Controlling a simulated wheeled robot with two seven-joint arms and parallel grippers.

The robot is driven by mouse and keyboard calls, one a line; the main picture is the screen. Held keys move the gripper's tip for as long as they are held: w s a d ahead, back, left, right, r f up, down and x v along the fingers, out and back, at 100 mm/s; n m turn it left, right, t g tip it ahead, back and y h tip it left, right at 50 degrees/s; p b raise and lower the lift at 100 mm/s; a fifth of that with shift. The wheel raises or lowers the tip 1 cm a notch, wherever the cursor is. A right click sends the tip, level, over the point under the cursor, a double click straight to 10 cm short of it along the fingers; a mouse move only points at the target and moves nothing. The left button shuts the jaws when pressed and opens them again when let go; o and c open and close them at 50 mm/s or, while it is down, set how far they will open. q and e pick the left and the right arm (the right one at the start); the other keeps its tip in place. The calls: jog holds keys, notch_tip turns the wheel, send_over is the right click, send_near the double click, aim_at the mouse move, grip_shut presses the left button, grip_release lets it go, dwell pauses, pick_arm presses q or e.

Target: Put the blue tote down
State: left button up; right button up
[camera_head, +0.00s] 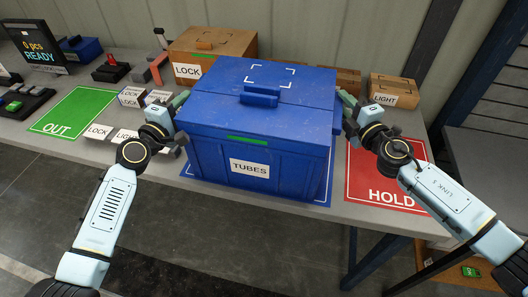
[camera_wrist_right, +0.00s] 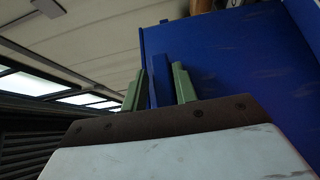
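The large blue tote (camera_head: 212,152) with a closed lid and a "TUBES" label is in the middle of the head view, upright, over a blue mat (camera_head: 316,199) at the table's front edge. I cannot tell whether its base touches the mat. My left gripper (camera_head: 176,112) is at the tote's left side, its fingertips partly hidden. My right gripper (camera_head: 346,108) is at the right side. In the right wrist view its green fingers (camera_wrist_right: 158,88) are on either side of a blue upright piece of the tote (camera_wrist_right: 230,75), apparently shut on it.
A red "HOLD" mat (camera_head: 372,174) lies to the right, bare. A cardboard "LOCK" box (camera_head: 232,43) and a "LIGHT" box (camera_head: 394,86) stand behind.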

pick_arm(q)
jog(key=shift+o, duration=1.1)
jog(key=shift+s+r, duration=0.15)
pick_arm(e)
jog(key=shift+o, duration=1.1)
jog(key=shift+s+r, duration=0.1)
jog(key=shift+a, duration=0.1)
pick_arm(q)
jog(key=v, duration=1.1)
jog(key=shift+s+a, duration=0.2)
jog(key=shift+s, duration=0.15)
pick_arm(e)
jog(key=v, duration=1.2)
